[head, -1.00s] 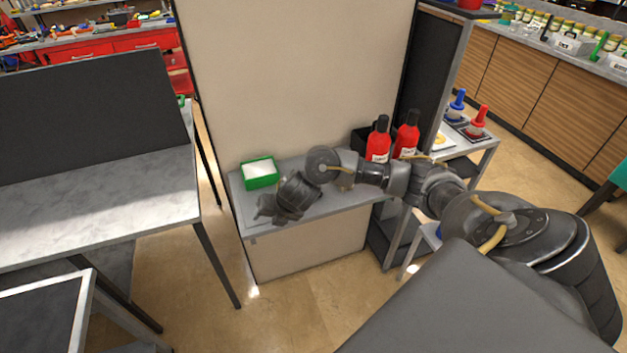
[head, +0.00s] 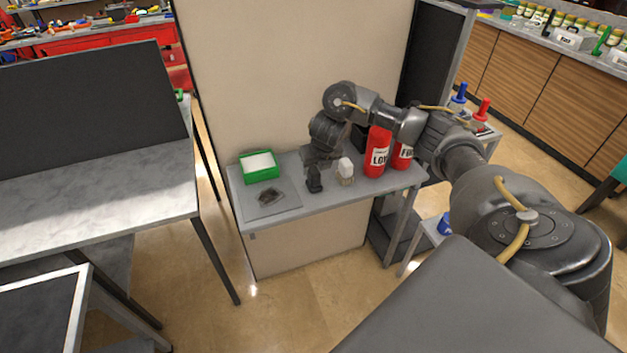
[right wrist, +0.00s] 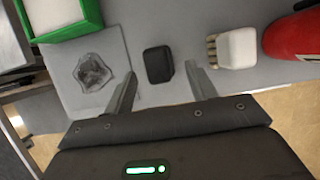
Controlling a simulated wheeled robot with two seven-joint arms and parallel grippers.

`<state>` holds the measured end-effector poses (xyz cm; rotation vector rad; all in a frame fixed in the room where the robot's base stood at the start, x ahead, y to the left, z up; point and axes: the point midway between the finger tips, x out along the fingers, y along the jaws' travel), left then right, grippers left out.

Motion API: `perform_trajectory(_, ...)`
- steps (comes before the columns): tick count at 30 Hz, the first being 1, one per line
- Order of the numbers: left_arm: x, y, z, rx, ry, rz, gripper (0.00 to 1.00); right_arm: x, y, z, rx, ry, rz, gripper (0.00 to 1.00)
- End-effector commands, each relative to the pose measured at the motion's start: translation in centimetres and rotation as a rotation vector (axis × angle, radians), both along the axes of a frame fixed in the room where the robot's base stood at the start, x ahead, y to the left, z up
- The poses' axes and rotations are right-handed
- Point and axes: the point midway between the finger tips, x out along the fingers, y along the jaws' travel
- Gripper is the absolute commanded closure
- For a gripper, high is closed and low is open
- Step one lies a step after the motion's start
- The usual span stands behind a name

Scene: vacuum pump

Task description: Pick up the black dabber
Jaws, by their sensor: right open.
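The black dabber (head: 314,181) stands on the narrow grey shelf, between the green box and the red bottles. In the right wrist view the black dabber (right wrist: 158,62) shows from above, lying between the lines of my two fingers. My right gripper (head: 320,161) is open and points down just above and behind the dabber in the head view. In the right wrist view its fingertips (right wrist: 160,72) are spread to either side of the dabber, with gaps on both sides. I cannot tell how far above it they are. My left gripper is out of view.
A white-topped brush (head: 345,170) stands close right of the dabber, with red bottles (head: 376,153) beyond. A green box (head: 260,167) with white contents and a grey plate (head: 287,205) with a dark patch are at left. A tall panel (head: 290,70) rises behind.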

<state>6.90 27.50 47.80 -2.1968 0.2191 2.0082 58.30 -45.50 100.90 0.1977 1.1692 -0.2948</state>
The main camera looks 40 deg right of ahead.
Motion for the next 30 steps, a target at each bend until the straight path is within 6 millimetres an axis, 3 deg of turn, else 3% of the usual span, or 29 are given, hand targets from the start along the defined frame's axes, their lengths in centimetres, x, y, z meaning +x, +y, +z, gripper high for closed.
perform_trajectory(8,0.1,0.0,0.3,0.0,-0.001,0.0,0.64,0.4,-0.1,-0.8,0.001,0.002,-0.002,0.44)
perform_trajectory(13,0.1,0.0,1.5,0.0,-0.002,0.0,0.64,1.7,-0.3,-2.9,0.001,0.004,-0.004,0.44)
perform_trajectory(18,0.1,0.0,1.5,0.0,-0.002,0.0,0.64,2.3,-0.5,-4.7,0.001,0.001,-0.001,0.44)
perform_trajectory(26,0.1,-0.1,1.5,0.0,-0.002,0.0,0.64,2.4,-0.6,-5.0,0.0,-0.001,-0.001,0.44)
perform_trajectory(30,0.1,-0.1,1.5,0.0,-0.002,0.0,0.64,2.4,-0.6,-5.0,0.0,-0.001,-0.001,0.62)
